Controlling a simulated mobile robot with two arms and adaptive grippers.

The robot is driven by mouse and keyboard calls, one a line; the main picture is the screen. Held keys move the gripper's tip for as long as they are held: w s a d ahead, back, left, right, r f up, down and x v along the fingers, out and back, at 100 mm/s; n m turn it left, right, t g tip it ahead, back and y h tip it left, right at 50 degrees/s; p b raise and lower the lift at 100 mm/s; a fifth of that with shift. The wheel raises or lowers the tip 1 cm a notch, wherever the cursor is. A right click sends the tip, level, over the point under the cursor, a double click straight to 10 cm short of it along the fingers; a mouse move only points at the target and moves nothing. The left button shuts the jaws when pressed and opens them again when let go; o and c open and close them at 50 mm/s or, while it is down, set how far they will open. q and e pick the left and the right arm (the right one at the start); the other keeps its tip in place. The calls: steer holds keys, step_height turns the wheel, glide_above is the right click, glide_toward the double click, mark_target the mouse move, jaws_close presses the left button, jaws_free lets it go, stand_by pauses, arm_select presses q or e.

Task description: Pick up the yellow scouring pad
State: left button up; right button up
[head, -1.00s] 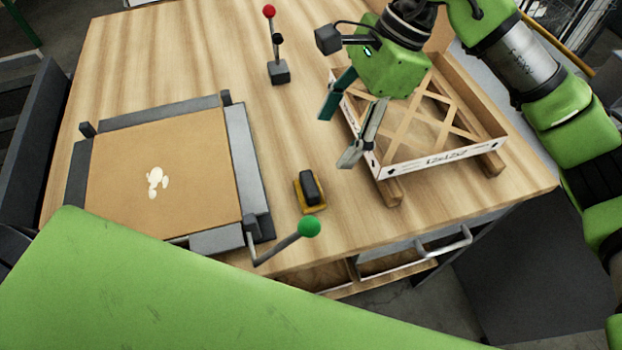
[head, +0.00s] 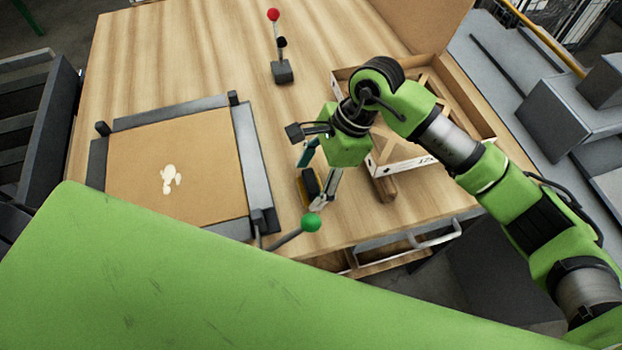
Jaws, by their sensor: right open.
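The yellow scouring pad (head: 302,193) with a dark block on top lies on the wooden table near its front edge, just behind the green-knobbed lever. My right gripper (head: 312,182) is open over the pad. One finger hangs to the right of the pad, the other behind it at its upper end, and they partly hide it. I cannot tell whether the fingers touch the pad. My left gripper is not in view.
A green-knobbed lever (head: 310,223) stands close in front of the pad. A fixture frame (head: 254,165) holding a brown board (head: 200,190) is to the left. A cardboard box (head: 393,166) is to the right. A red-knobbed lever (head: 282,71) stands at the back.

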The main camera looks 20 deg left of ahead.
mark_target(311, 180)
steer(key=shift+s+a+f, duration=0.1)
steer(key=shift+f, duration=0.15)
steer(key=c, duration=1.2)
steer(key=shift+c, duration=0.2)
step_height(311, 180, up, 9)
steer(key=b, duration=0.4)
steer(key=shift+f, duration=0.1)
steer(key=shift+r, duration=0.6)
steer(key=o, duration=0.3)
steer(key=shift+c, duration=0.8)
steer(key=shift+a, duration=0.1)
